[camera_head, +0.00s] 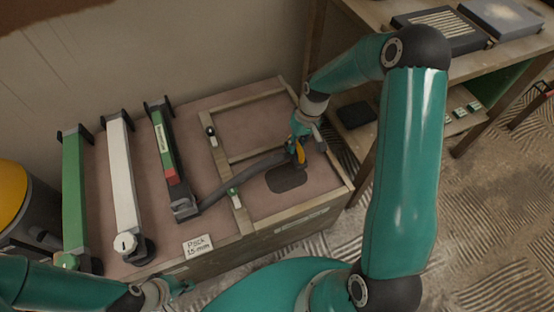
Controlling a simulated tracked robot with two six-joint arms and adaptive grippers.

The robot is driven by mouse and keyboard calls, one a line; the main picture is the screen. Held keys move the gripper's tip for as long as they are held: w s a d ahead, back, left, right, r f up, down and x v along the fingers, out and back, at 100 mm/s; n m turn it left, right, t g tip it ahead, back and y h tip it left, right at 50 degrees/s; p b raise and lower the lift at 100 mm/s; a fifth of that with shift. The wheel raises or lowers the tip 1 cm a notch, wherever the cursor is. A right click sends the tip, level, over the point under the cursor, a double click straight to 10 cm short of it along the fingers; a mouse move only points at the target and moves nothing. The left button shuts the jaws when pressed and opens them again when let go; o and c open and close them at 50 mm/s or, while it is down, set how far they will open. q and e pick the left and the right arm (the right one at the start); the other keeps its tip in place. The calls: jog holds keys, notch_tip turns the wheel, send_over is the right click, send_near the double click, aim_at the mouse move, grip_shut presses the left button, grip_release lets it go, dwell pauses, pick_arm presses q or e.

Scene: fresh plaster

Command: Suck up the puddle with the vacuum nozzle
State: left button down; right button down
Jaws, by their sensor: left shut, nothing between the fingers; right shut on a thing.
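The puddle (287,180) is a dark, rounded patch on the pinkish board, inside the right part of a light wooden frame. My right gripper (300,148) is shut on the vacuum nozzle (300,156), which shows some yellow. The nozzle is just above the far edge of the puddle in the picture; I cannot tell whether it touches. A dark grey hose (237,178) runs from it leftward across the frame. My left gripper (180,286) is shut and empty at the bottom left, in front of the bench; its fingertips show only small.
Green (76,195), white (122,180) and green-and-red (165,150) long tools lie in holders to the left. A small sign (197,245) stands at the bench's front edge. A yellow-topped bin (12,188) is at far left. A shelf table (372,20) stands at right.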

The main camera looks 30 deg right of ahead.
jog(key=shift+r+p, duration=0.45)
jog(key=shift+r, duration=0.6)
